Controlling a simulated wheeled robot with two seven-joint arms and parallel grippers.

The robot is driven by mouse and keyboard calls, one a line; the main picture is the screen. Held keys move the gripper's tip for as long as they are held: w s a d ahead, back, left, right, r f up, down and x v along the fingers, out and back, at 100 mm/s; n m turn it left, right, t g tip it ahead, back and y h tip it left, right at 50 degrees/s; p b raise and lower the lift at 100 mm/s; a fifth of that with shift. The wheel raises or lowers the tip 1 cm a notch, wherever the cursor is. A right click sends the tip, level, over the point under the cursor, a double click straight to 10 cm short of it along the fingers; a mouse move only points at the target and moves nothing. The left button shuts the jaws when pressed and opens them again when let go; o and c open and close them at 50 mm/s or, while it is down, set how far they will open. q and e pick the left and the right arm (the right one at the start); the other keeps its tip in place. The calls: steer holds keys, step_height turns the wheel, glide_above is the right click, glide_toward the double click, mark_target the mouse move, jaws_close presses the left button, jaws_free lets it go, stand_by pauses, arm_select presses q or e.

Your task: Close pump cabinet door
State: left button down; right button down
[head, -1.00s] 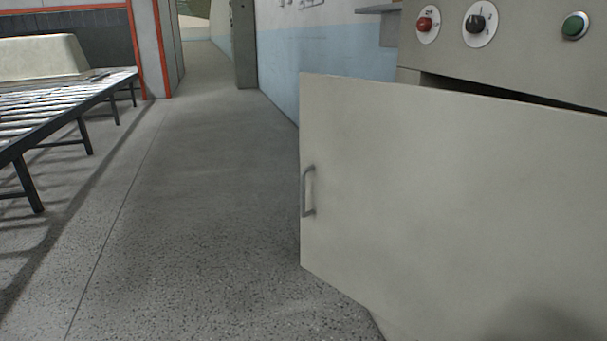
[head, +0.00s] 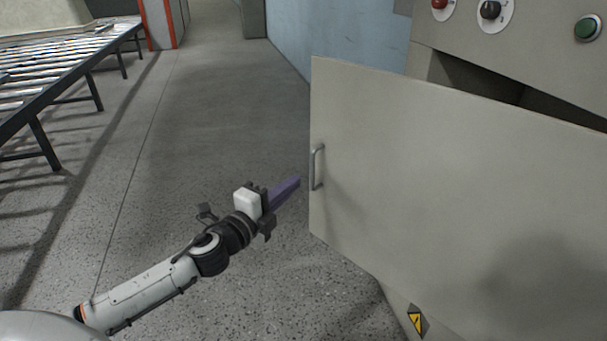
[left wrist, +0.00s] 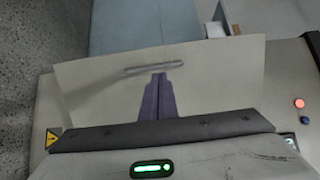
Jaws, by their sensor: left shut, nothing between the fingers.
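The pump cabinet door (head: 450,190) is a pale beige panel standing open, with a dark gap behind its top edge. Its metal handle (head: 317,167) is near the free left edge. My left gripper (head: 297,182), with purple fingers, is shut and empty, just left of the handle in the head view. In the left wrist view the shut fingers (left wrist: 158,80) point at the door (left wrist: 225,75), just below the handle (left wrist: 154,68). I cannot tell whether they touch the door. My right gripper is not in view.
The cabinet (head: 545,45) carries a red knob, a black knob and a green button (head: 588,27) above the door. A yellow warning label (head: 417,321) is low on the cabinet. A roller conveyor (head: 60,65) stands at the left. The floor between is clear.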

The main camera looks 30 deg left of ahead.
mark_target(312, 168)
arm_select(q)
steer(key=shift+w+f, duration=0.1)
steer(key=shift+w, duration=2.8)
